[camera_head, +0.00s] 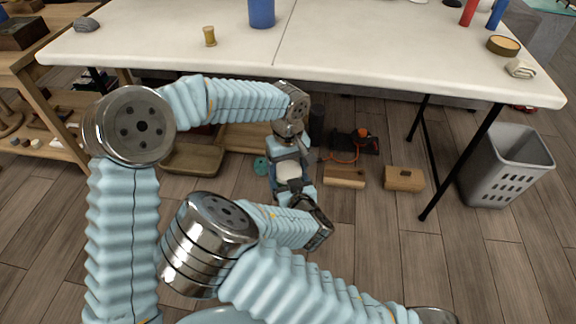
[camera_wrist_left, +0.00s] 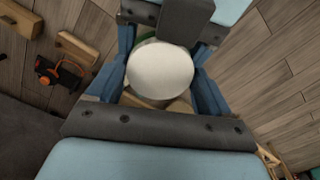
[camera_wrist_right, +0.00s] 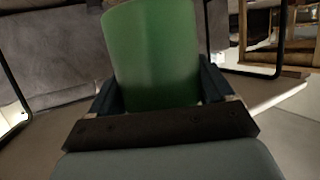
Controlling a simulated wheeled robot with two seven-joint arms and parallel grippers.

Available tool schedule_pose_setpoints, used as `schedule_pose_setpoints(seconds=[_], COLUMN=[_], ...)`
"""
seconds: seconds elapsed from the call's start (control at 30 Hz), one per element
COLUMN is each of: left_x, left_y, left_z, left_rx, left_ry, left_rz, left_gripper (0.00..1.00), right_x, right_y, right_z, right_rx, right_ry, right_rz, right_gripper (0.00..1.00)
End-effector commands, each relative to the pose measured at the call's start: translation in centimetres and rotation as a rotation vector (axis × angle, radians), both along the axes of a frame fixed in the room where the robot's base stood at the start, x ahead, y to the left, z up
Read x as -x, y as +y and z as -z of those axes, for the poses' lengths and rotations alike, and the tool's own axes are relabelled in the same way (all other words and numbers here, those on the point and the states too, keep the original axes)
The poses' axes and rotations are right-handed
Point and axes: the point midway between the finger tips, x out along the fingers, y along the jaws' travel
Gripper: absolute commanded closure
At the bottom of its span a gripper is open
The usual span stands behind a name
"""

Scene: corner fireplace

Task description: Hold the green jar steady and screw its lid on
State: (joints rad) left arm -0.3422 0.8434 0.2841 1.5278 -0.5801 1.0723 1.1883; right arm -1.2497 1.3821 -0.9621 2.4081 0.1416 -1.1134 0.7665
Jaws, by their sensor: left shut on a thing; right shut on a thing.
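The white round lid (camera_wrist_left: 160,72) sits between the blue fingers of my left gripper (camera_head: 287,170), which is shut on it. The lid also shows as a pale patch in the head view (camera_head: 289,173). The green jar (camera_wrist_right: 152,55) stands between the fingers of my right gripper (camera_head: 300,200), which is shut on it. In the left wrist view only a sliver of green shows behind the lid. The jar is hidden in the head view. I cannot tell whether the lid touches the jar.
Both grippers are in front of the white table (camera_head: 400,60), above the wooden floor. On the table are a blue cup (camera_head: 262,13) and a small tan spool (camera_head: 210,36). A grey basket (camera_head: 503,170) stands right; wooden blocks (camera_head: 404,179) lie on the floor.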

Motion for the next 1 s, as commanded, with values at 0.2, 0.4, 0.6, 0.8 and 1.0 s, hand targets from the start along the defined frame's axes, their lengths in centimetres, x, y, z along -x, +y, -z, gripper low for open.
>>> schedule_pose_setpoints(seconds=[0.2,0.4,0.6,0.8,1.0], left_x=[-0.03,-0.01,-0.02,-0.02,-0.02], left_y=[0.04,-0.01,0.0,0.0,0.0], left_z=[0.03,0.02,0.01,0.01,-0.05], left_rx=[0.001,0.003,0.002,0.002,0.002], left_ry=[-0.001,-0.002,-0.003,-0.003,-0.003], left_rz=[0.464,0.619,0.618,0.616,0.616], left_gripper=[0.56,0.56,0.56,0.0,0.0], right_x=[0.01,0.01,0.01,0.01,-0.01], right_y=[0.0,0.0,0.0,0.0,0.0], right_z=[-0.01,0.0,0.0,-0.01,-0.02], right_rx=[0.0,0.0,0.0,0.0,0.0], right_ry=[0.0,0.0,0.0,0.0,-0.001], right_rz=[0.0,0.0,0.0,0.0,0.0], right_gripper=[1.0,1.0,1.0,1.0,1.0])
